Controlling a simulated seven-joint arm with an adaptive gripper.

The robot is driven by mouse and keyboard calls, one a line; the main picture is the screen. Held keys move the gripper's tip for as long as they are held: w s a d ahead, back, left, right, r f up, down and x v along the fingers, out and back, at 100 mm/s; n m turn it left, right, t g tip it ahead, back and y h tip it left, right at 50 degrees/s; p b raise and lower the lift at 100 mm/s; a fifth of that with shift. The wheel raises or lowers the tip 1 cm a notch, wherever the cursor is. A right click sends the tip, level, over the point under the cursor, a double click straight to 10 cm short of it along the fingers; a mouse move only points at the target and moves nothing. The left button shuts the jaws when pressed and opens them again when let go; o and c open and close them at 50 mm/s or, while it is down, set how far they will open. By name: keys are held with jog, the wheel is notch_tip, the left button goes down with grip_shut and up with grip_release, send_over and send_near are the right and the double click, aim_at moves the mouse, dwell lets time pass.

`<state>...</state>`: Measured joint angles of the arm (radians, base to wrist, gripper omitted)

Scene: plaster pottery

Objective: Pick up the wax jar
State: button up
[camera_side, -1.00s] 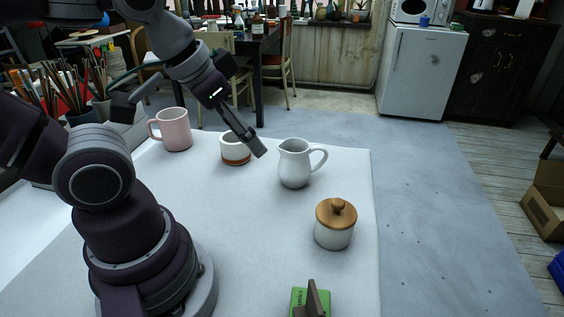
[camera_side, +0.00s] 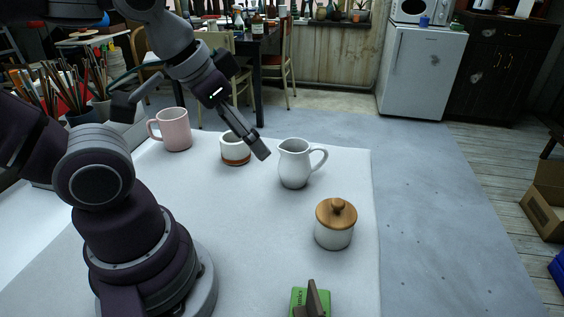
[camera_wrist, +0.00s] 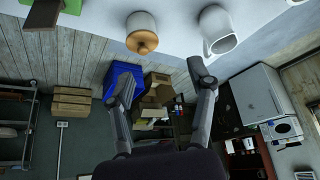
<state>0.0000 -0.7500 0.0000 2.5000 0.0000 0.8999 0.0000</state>
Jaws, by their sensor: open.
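A white jar with a round wooden lid and knob (camera_side: 335,227) stands upright at the right front of the white table. It also shows at the top of the wrist view (camera_wrist: 141,24). A white pot with a brown-orange band (camera_side: 235,150) stands farther back. No label shows which is the wax jar; the lidded one looks most like a jar. My gripper (camera_side: 261,151) is above the table between the banded pot and the white pitcher, apart from the lidded jar. In the wrist view its two fingers (camera_wrist: 163,83) are spread with nothing between them.
The white pitcher (camera_side: 294,165) stands just right of my gripper. A pink mug (camera_side: 173,130) is at the back left. A green book (camera_side: 299,301) with a dark upright object lies at the front edge. The table between pitcher and lidded jar is clear.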

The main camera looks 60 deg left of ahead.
jog(key=o, duration=0.7)
jog(key=m+g, duration=0.6)
jog(key=m, duration=1.4)
send_over(336, 214)
jog(key=f, duration=1)
jog(key=shift+w+a, duration=0.25)
jog(key=shift+a, duration=0.15)
jog(key=f, duration=1)
jog(key=shift+d+f, duration=0.15)
jog(key=shift+d, duration=0.05)
